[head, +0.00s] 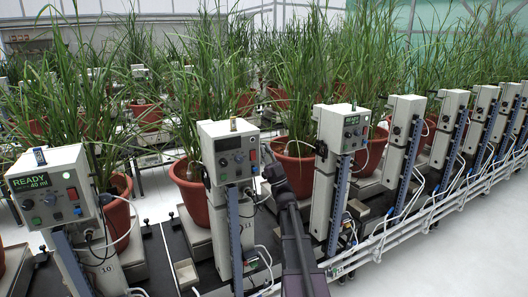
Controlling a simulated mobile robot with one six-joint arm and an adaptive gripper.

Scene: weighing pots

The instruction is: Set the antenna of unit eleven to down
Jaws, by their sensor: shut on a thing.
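Unit eleven (228,150) is a pale grey control box on a post marked 11, in the middle of the head view. Its front has a dark display, a red button and small knobs. My gripper (271,170) is at the right side of this box, small and dark in the picture. It is shut on a thin dark part beside the box, which looks like the antenna; the fingers hide most of it. I cannot tell the antenna's exact angle.
Unit ten (50,188) stands at left, its green display reading READY 40 ml. Another unit (342,130) stands close right of my arm, with more in a row beyond. Potted plants (195,190) crowd behind. White pipes (400,225) run along the front right; the floor (460,265) there is clear.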

